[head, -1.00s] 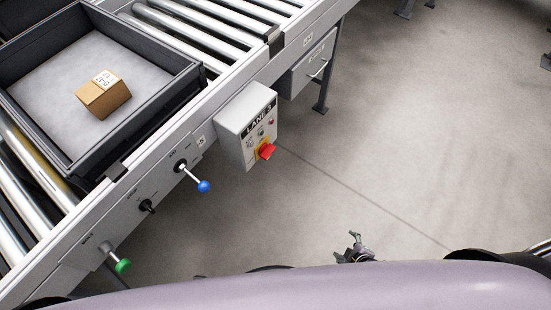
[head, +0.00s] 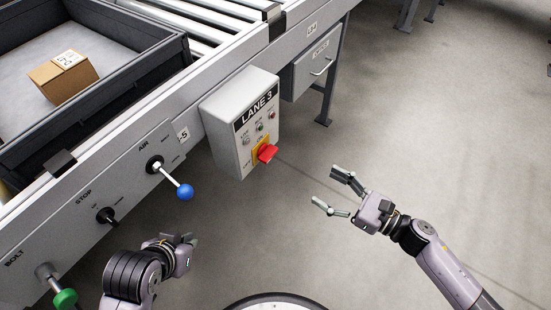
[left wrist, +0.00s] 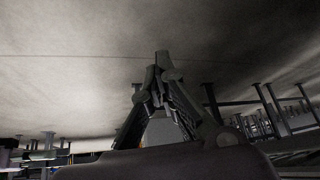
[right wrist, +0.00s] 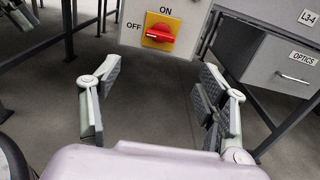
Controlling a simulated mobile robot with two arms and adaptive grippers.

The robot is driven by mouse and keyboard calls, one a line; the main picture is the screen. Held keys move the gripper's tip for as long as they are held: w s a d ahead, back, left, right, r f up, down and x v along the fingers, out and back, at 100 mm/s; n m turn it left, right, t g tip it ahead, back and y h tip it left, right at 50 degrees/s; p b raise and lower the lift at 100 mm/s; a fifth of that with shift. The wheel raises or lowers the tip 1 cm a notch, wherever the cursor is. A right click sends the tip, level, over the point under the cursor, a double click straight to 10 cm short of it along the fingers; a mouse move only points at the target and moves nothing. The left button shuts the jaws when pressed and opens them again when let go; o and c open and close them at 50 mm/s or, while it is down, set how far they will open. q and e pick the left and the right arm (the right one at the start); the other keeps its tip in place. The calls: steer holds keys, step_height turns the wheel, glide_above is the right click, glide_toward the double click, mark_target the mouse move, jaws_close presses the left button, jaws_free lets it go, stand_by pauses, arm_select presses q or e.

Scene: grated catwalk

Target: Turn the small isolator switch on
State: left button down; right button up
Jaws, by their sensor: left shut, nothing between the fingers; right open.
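The isolator switch is a red rotary handle (head: 267,153) on a yellow plate, low on the front of the grey LANE 3 box (head: 244,158). In the right wrist view the red handle (right wrist: 158,34) lies roughly horizontal, with ON above the plate and OFF to its left. My right gripper (head: 327,188) is open and empty, right of the switch and apart from it. In the right wrist view the switch shows beyond and between the spread fingers. My left gripper (head: 190,240) is shut and empty, below the blue-knobbed lever; its closed fingers (left wrist: 162,62) face bare floor.
The conveyor side rail carries a blue-knobbed AIR lever (head: 184,191), a black STOP knob (head: 107,215) and a green BOLT knob (head: 65,298). A grey drawer box (head: 318,66) hangs right of the switch box. A tray with a carton (head: 64,77) sits above. Floor on the right is clear.

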mark_target(273, 155)
steer(key=x, duration=1.6)
steer(key=shift+w+a, duration=0.3)
steer(key=shift+a, duration=0.05)
arm_select(q)
steer(key=shift+w+d+r+t, duration=0.2)
steer(key=shift+w+t, duration=0.1)
steer(key=shift+w, duration=0.15)
steer(key=shift+w+d+r+t, duration=0.1)
steer(key=shift+w+r+t, duration=0.15)
steer(key=shift+w, duration=0.2)
steer(key=shift+f, duration=0.1)
arm_select(e)
steer(key=shift+c, duration=0.5)
steer(key=c, duration=1.1)
steer(key=shift+o, duration=0.2)
